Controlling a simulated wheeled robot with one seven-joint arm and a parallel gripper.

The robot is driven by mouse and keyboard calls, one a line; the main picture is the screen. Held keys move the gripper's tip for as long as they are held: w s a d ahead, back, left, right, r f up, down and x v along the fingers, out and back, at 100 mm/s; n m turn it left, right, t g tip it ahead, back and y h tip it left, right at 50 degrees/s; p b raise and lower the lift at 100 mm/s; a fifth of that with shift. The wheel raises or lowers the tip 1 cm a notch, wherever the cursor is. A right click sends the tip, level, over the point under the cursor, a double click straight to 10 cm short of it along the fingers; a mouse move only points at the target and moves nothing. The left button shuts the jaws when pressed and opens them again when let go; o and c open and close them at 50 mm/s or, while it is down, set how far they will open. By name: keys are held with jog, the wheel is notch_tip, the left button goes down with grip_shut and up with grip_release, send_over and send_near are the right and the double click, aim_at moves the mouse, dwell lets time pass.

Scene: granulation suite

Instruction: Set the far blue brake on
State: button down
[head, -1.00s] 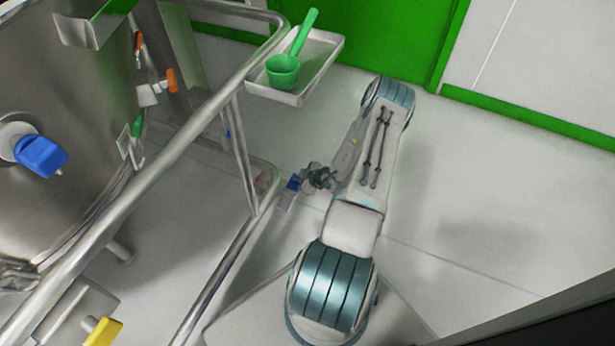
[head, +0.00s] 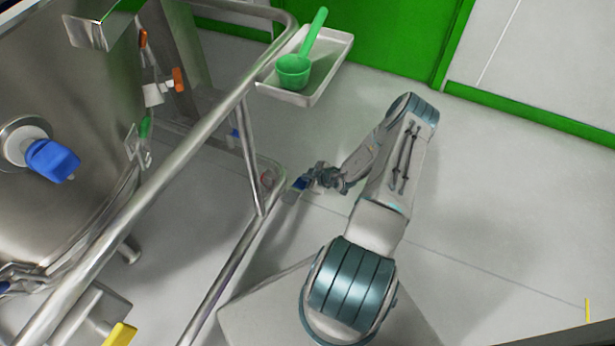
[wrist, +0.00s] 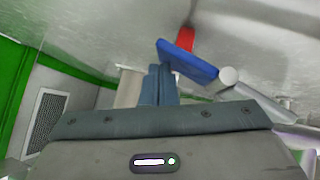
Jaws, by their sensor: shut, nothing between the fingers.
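A blue brake pedal (head: 300,184) sits low at the outer corner of the steel frame, close to the floor. In the wrist view the blue pedal (wrist: 188,61) is a flat tilted plate beside a red piece (wrist: 186,38). My gripper (head: 314,178) is down at the pedal, on its right side in the head view. In the wrist view my gripper's fingers (wrist: 160,84) are shut and empty, with their tips close to the blue plate's left end. I cannot tell whether they touch it. Another small blue part (head: 235,133) shows farther back, behind the rail.
Steel rails (head: 190,138) run along the left of my arm. A white tray (head: 293,97) with a green scoop (head: 297,66) overhangs at the top. A steel vessel with a blue knob (head: 52,160) is at left. The floor at right is clear.

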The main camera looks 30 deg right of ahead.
dwell(0.4)
jog(key=r+p, duration=0.2)
jog(key=r, duration=0.1)
jog(key=w+d+r+p, duration=0.1)
jog(key=shift+r, duration=0.3)
jog(key=s+d+r+p, duration=0.2)
jog(key=s+d+r, duration=0.2)
jog(key=d+r, duration=0.2)
jog(key=shift+s+p, duration=0.35)
jog(key=shift+p, duration=0.05)
